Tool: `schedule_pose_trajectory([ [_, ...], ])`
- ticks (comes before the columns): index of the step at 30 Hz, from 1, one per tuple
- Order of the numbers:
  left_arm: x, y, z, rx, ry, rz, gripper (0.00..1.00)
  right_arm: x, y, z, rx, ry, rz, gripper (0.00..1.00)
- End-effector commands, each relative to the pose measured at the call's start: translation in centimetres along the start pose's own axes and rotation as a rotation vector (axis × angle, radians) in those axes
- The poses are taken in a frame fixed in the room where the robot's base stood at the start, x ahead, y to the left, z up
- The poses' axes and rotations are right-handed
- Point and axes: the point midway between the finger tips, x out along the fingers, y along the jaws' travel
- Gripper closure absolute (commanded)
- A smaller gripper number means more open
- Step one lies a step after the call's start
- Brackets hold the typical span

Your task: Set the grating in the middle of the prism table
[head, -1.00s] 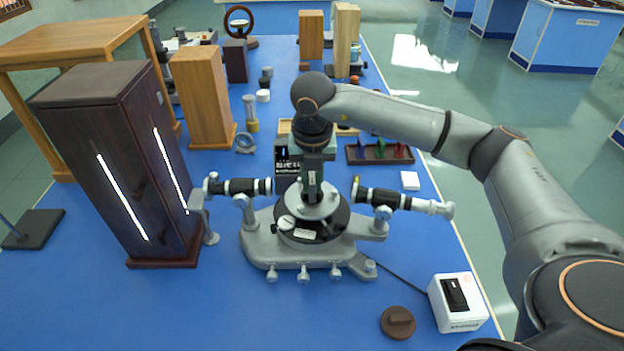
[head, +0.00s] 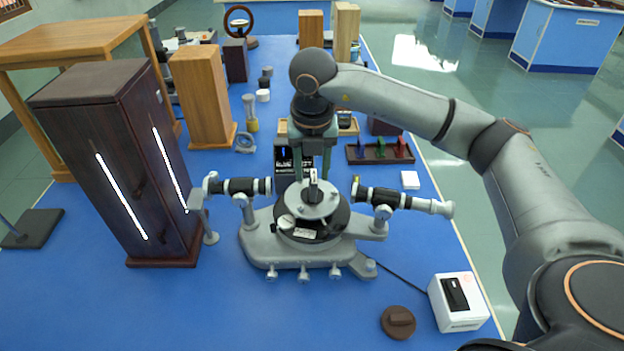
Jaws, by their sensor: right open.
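The grating (head: 313,187), a small dark upright piece with a pale patch, stands on the round grey prism table (head: 324,209) of the spectrometer (head: 262,243). It appears close to the middle of the table; its exact centring is hard to judge. My right gripper (head: 312,174) is open just above and behind the grating, its two greenish fingers spread apart and pointing down. No contact between the fingers and the grating shows. My left gripper is not in view.
A black-and-grey tube (head: 243,186) lies left of the prism table and another (head: 385,198) right of it. A dark cabinet (head: 115,165) with lit slits stands left. A white switch box (head: 460,303) and brown disc (head: 398,322) sit front right. The front-left bench is clear.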

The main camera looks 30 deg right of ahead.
Motion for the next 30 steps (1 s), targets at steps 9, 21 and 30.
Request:
schedule_pose_trajectory([
  [9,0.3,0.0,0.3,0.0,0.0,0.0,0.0,-6.6,0.1,0.0,-0.001,-0.003,0.002,0.53],
  [21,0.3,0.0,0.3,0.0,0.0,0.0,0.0,-8.6,0.0,0.0,0.0,0.0,0.0,0.53],
  [30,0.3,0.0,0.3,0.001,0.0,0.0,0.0,-8.5,0.0,0.0,0.0,0.0,0.0,0.53],
])
